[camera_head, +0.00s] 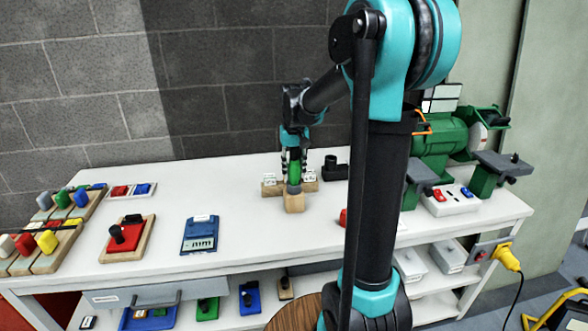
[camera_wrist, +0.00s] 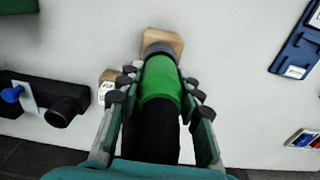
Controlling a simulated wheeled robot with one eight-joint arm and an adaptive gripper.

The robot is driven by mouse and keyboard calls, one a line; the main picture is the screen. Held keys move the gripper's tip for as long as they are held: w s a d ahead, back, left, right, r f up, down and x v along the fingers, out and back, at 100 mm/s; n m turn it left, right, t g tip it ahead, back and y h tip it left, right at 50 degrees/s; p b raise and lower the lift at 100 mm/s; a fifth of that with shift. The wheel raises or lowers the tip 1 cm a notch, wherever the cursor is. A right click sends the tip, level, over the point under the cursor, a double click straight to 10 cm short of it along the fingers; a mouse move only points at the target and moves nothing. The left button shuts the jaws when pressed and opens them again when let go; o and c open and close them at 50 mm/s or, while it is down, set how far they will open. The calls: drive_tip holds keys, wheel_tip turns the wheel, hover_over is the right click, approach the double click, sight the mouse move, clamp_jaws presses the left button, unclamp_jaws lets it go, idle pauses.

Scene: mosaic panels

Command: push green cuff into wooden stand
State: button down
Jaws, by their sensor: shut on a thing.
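The green cuff (camera_head: 295,174) is a bright green cylinder with a grey lower end and a black section behind it. It also shows in the wrist view (camera_wrist: 160,84). My gripper (camera_head: 293,160) points down at the back middle of the table, its fingers on both sides of the cuff, shut on it. The wooden stand (camera_head: 294,204) is a light block directly below the cuff. In the wrist view, the stand (camera_wrist: 172,40) is partly hidden behind the cuff's grey end. I cannot tell whether that end touches the stand or is inside it.
Small wooden pieces with white labels (camera_head: 270,187) flank the stand. A black fitting (camera_head: 335,168) stands to its right. A blue case (camera_head: 200,235) and a red block on a wooden board (camera_head: 127,240) lie left. A green grinder (camera_head: 440,135) is at right. The table around the stand's front is clear.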

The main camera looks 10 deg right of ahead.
drive_tip(key=shift+f, duration=0.9)
drive_tip(key=c, duration=1)
unclamp_jaws()
drive_tip(key=shift+o, duration=0.2)
drive_tip(key=shift+r, duration=0.15)
wheel_tip(320, 180, up, 11)
drive_tip(key=shift+s+r, duration=0.1)
drive_tip(key=shift+r, duration=0.1)
drive_tip(key=s+d+f+t, duration=0.1)
drive_tip(key=s+f, duration=0.6)
drive_tip(key=s+d+f+t, duration=0.1)
drive_tip(key=s+f, duration=0.6)
drive_tip(key=s+d+f+t, duration=0.2)
drive_tip(key=s+f, duration=0.5)
drive_tip(key=s, duration=0.1)
drive_tip(key=shift+f, duration=0.1)
